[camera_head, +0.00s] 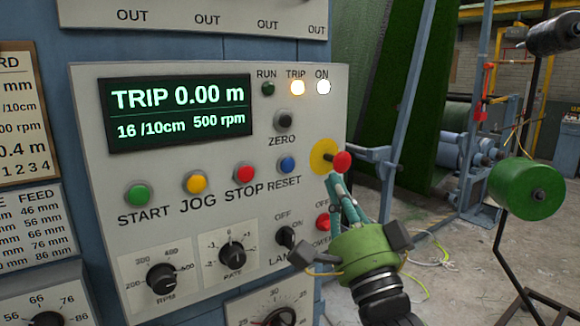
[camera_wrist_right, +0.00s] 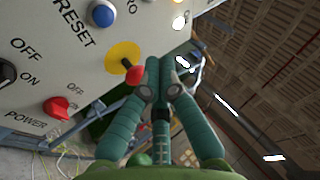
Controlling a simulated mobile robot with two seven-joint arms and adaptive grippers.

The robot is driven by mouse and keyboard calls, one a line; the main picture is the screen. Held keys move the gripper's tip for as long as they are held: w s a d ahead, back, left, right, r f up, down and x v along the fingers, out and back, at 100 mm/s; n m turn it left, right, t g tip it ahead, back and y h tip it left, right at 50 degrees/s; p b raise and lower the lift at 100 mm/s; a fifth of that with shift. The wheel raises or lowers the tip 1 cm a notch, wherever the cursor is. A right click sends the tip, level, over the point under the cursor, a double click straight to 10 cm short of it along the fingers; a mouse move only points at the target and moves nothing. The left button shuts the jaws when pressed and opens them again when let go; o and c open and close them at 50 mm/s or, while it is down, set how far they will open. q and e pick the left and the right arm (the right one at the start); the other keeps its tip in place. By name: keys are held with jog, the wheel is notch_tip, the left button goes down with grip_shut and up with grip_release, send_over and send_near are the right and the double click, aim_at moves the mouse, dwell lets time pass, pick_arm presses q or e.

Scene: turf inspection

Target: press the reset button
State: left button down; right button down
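The reset button (camera_head: 288,165) is a round blue knob on the grey control panel, above the RESET label and right of the red STOP button (camera_head: 245,173). It also shows at the top of the right wrist view (camera_wrist_right: 103,14). My right gripper (camera_head: 333,182) is below and right of it, in front of the panel's right edge, and apart from it. Its teal fingers (camera_wrist_right: 163,65) come together at the tips, with nothing seen between them. The tips appear close to the red mushroom button on a yellow disc (camera_head: 324,156); I cannot tell whether they touch it. My left gripper is not in view.
The display (camera_head: 178,112) reads TRIP 0.00 m; the TRIP lamp (camera_head: 298,87) and ON lamp (camera_head: 323,87) are lit. The ZERO button (camera_head: 283,118) is above reset. A red power switch (camera_head: 323,222) sits low right. A green spool-like object (camera_head: 525,190) stands at right.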

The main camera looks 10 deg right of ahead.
aim_at(287, 165)
jog(key=shift+w, duration=0.15)
jog(key=shift+w+a+b, duration=0.2)
jog(key=shift+w+a, duration=0.3)
jog(key=shift+w, duration=0.85)
jog(key=shift+w+a+b, duration=0.2)
jog(key=shift+w+a, duration=0.35)
jog(key=shift+w, duration=0.8)
jog(key=shift+w+a+b, duration=0.2)
jog(key=shift+w+a, duration=0.3)
jog(key=shift+w, duration=0.85)
jog(key=shift+w, duration=0.1)
jog(key=shift+w+a, duration=0.15)
jog(key=shift+w, duration=0.15)
jog(key=shift+w+a, duration=0.15)
jog(key=shift+w, duration=0.3)
jog(key=shift+s, duration=0.1)
jog(key=shift+s+d, duration=0.3)
jog(key=shift+s, duration=0.45)
